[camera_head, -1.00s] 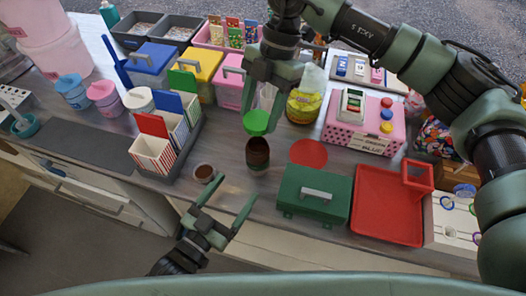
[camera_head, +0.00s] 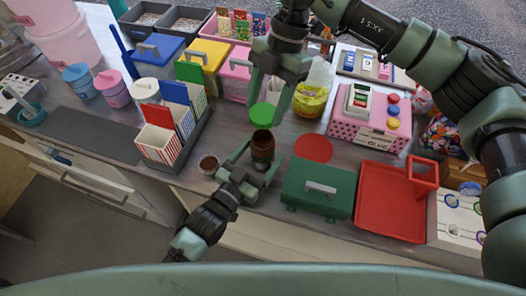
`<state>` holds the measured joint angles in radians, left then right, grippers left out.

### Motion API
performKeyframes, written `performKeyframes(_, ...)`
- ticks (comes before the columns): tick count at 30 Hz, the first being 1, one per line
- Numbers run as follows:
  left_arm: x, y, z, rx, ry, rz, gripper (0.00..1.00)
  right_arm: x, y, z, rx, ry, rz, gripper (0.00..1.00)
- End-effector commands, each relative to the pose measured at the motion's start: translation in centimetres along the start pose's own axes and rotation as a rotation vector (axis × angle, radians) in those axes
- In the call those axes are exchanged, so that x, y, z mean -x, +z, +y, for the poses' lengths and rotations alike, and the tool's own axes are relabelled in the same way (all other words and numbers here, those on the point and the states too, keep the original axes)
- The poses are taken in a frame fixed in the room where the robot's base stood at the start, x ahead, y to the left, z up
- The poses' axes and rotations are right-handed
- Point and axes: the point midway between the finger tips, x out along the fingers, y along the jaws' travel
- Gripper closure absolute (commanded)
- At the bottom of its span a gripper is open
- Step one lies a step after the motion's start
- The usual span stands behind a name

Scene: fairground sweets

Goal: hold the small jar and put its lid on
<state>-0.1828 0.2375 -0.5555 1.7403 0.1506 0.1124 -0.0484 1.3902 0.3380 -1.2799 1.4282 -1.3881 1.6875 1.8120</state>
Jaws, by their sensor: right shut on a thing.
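The small jar (camera_head: 262,147), brown with a dark open top and a green band low down, stands upright on the counter. My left gripper (camera_head: 261,155) has come in from the front left, its open fingers on either side of the jar; I cannot tell whether they touch it. The round green lid (camera_head: 263,115) is held just above and behind the jar's mouth, apart from it as far as I can see. My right gripper (camera_head: 268,101) points down from above and is shut on the lid.
A small cup of brown stuff (camera_head: 208,164) stands left of the jar. A flat red disc (camera_head: 313,148) lies to its right, with a green box (camera_head: 318,188) and a red tray (camera_head: 389,203) beyond. Striped cartons in a dark rack (camera_head: 190,150) stand on the left.

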Motion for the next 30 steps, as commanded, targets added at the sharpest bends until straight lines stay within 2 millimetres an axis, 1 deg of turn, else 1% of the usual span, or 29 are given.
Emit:
performKeyframes(1,-0.4,0.0,0.0,0.0,0.0,0.0,0.2,0.0,0.0,0.0,0.0,0.0,0.0,0.83)
performKeyframes(4,-0.7,0.0,0.0,0.0,0.0,0.0,0.2,0.0,0.0,0.0,0.0,0.0,0.0,0.83)
performKeyframes(12,-0.8,0.0,0.0,0.0,0.0,-0.001,0.2,0.0,0.0,0.0,0.0,0.0,0.0,0.83)
performKeyframes(13,-0.8,0.0,0.0,0.0,0.0,-0.001,0.23,0.0,0.0,0.0,0.0,0.0,0.0,0.83)
performKeyframes(14,-0.8,0.0,0.0,0.0,0.0,-0.001,0.31,0.0,0.0,0.0,0.0,0.0,0.0,0.83)
performKeyframes(15,-0.8,0.0,0.0,0.0,0.0,-0.001,0.42,0.0,0.0,0.0,0.0,0.0,0.0,0.83)
performKeyframes(17,-0.8,0.0,0.0,0.0,0.0,-0.001,0.59,0.0,0.0,0.0,0.0,0.0,0.0,0.83)
performKeyframes(18,-0.8,0.0,0.0,0.0,0.0,-0.001,0.7,0.0,0.0,0.0,0.0,0.0,0.0,0.83)
performKeyframes(20,-0.8,0.0,0.0,0.0,0.0,-0.001,0.87,0.0,0.0,0.0,0.0,0.0,0.0,0.83)
performKeyframes(21,-0.8,0.0,0.0,0.0,0.0,-0.001,0.98,0.0,0.0,0.0,0.0,0.0,0.0,0.83)
performKeyframes(22,-0.8,0.0,0.0,0.0,0.0,-0.001,1.0,0.0,0.0,0.0,0.0,0.0,0.0,0.83)
performKeyframes(26,-0.8,0.0,0.0,0.0,0.0,-0.001,1.0,-0.1,0.0,0.0,0.0,0.0,0.001,0.83)
performKeyframes(30,-0.8,0.0,0.0,-0.001,0.0,-0.001,1.0,-1.3,0.5,-0.1,-0.002,-0.003,0.007,0.83)
